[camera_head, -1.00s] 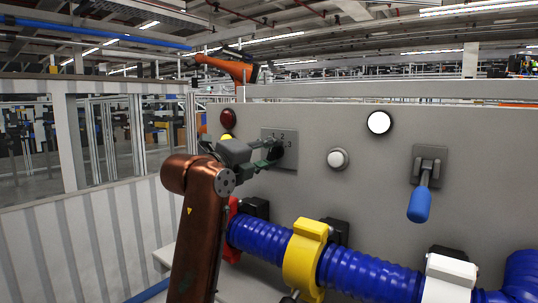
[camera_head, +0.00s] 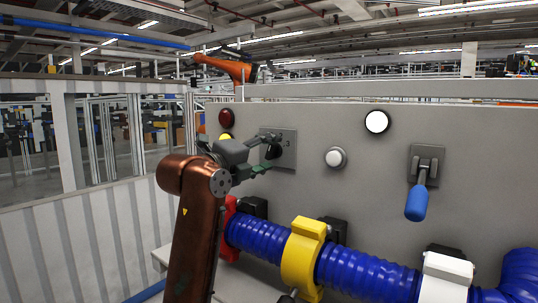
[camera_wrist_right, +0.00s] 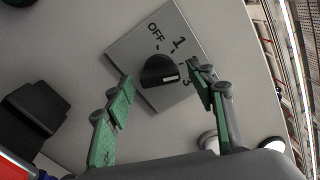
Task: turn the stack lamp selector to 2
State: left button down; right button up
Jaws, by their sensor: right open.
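The stack lamp selector is a black knob (camera_wrist_right: 160,72) on a grey square plate (camera_head: 290,155), on the left part of the grey panel. In the right wrist view OFF, 1 and 3 show on the plate; the 2 is hidden or unclear behind a finger. A white mark sits on the knob's lower right side; I cannot tell surely which number it faces. My right gripper (camera_head: 262,155) is open just in front of the knob. Its green-padded fingers (camera_wrist_right: 160,105) are on either side, apart from the knob in that view. My left gripper is not in view.
A red lamp (camera_head: 226,118), a lit white lamp (camera_head: 377,122), a white button (camera_head: 336,158) and a blue-handled lever (camera_head: 417,200) are on the panel. A blue corrugated hose (camera_head: 365,272) with a yellow clamp (camera_head: 302,258) runs below.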

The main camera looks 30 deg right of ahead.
jog(key=v, duration=1.1)
jog(key=shift+a, duration=0.25)
jog(key=shift+f, duration=0.1)
